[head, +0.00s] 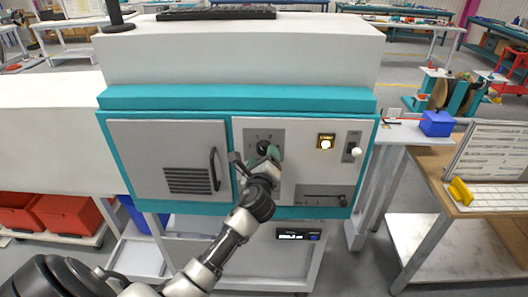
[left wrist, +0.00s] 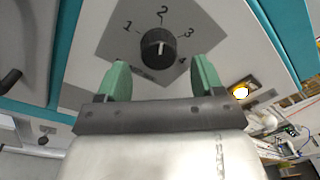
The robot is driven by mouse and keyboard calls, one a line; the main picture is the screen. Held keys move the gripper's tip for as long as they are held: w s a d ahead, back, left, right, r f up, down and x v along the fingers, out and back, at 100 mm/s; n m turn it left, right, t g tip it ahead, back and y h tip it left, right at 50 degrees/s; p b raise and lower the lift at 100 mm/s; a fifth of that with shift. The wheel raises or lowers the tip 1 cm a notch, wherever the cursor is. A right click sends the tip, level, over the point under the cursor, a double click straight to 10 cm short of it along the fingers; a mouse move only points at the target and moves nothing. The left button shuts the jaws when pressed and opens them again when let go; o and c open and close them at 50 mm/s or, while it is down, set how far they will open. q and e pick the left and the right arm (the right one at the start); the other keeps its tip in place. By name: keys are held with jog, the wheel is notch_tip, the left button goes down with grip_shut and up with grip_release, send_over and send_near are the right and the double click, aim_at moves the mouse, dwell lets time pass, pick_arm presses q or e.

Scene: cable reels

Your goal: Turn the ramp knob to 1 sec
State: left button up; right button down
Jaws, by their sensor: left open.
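The ramp knob (left wrist: 158,46) is a round black dial on a grey plate (left wrist: 110,45) marked 1 to 4. A white line on it runs roughly upright in the left wrist view, about in line with the 2; its exact setting is hard to tell. In the head view the knob (head: 264,146) is partly hidden by my left gripper (head: 259,158). My left gripper also shows in the left wrist view (left wrist: 161,68), its green fingers open and empty. The knob lies just ahead of the gap between the fingertips, with no clear contact. My right gripper is not in view.
The machine's white panel carries a lit yellow-framed button (head: 326,142), a switch with a white knob (head: 355,152) and a slot (head: 323,196). A grey door (head: 170,160) with a black handle is left of the knob. A blue box (head: 436,123) stands at right.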

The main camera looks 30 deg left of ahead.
pick_arm(q)
jog(key=shift+x, duration=0.95)
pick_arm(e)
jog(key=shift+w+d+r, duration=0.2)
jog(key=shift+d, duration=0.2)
pick_arm(q)
jog(key=c, duration=0.9)
